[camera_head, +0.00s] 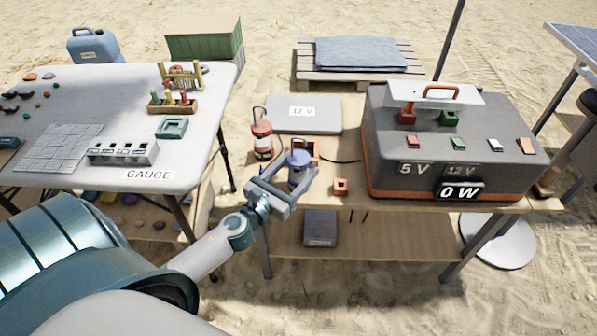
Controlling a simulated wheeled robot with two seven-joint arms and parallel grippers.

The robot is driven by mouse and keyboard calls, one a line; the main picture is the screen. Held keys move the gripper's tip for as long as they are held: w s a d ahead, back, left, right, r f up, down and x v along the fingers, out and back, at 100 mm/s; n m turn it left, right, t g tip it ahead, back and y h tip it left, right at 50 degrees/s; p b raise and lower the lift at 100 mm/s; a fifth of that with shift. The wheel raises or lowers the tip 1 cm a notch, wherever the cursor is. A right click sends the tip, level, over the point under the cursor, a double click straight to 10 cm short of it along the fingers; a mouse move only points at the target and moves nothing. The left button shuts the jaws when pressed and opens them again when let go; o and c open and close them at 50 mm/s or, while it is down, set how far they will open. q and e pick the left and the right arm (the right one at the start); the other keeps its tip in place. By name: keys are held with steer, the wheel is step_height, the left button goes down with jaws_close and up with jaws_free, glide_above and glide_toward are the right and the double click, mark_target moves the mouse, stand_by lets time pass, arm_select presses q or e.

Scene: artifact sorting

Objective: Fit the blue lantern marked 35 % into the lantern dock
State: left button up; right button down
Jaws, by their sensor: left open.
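A blue lantern (298,178) stands upright on the wooden table, left of the grey power box. My left gripper (293,167) is open, with one finger on each side of the lantern; I cannot tell whether they touch it. An orange bracket (313,147) shows just behind the lantern and may be the lantern dock. The lantern partly hides it, so I cannot tell whether the lantern sits in it. The 35 % mark is not readable. A red lantern (262,142) stands behind and left of my gripper. My right gripper is out of view.
The grey power box (440,145), with a "0 W" display, fills the table's right side. A small orange block (341,186) lies near the front edge. A flat "12 V" panel (325,112) lies behind. A white gauge table (90,82) stands left, across a gap.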

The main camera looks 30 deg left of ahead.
mark_target(307, 157)
arm_select(q)
steer(key=shift+w+r, duration=0.1)
steer(key=shift+w, duration=0.3)
steer(key=w, duration=0.3)
steer(key=shift+d+r+p, duration=0.1)
steer(key=shift+d+p, duration=0.05)
steer(key=shift+p, duration=0.2)
steer(key=shift+w, duration=0.6)
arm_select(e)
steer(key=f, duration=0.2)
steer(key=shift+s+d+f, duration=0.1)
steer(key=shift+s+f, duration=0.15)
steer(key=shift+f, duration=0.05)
arm_select(q)
steer(key=c, duration=1.3)
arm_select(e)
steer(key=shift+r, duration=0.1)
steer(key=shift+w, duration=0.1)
